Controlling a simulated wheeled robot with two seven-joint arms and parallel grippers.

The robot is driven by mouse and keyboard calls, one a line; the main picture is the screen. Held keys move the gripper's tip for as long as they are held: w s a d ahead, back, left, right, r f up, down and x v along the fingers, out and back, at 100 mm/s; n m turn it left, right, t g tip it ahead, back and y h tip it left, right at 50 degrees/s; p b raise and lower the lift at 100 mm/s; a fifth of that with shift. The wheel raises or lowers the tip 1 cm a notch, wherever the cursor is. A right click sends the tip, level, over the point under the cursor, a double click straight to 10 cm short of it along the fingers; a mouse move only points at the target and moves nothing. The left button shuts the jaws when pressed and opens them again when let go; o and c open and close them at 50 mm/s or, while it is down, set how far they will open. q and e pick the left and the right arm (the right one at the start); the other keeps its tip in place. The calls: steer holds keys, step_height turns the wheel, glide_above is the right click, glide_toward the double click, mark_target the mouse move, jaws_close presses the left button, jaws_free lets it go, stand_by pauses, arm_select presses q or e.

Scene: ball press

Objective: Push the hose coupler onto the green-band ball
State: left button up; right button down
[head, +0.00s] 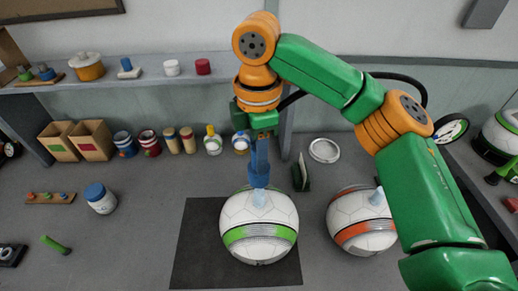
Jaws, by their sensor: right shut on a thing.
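The green-band ball (237,215), white with a green stripe, sits on a dark mat (200,250) with a pale blue stem (260,198) standing up from its top. My right gripper (260,160) hangs straight above this ball, pointing down, and is shut on the hose coupler. The coupler is a blue piece (259,180) whose lower end is at or just above the stem; I cannot tell whether it touches. Fingers and coupler are hard to tell apart here. My left gripper is not in view.
An orange-band ball (350,228) with its own pale stem stands to the right, close to my right arm. A dark green upright object (301,173) and a white ring (324,150) are behind. Jars and boxes (92,139) line the back.

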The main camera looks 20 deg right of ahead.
step_height(320, 180, down, 2)
steer(key=shift+f+b, duration=0.2)
steer(key=shift+b, duration=0.2)
steer(key=shift+d+f, duration=0.15)
steer(key=shift+f, duration=0.4)
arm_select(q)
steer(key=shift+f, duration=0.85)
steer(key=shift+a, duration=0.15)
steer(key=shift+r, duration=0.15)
arm_select(e)
steer(key=shift+r+p, duration=0.15)
steer(key=shift+p, duration=0.15)
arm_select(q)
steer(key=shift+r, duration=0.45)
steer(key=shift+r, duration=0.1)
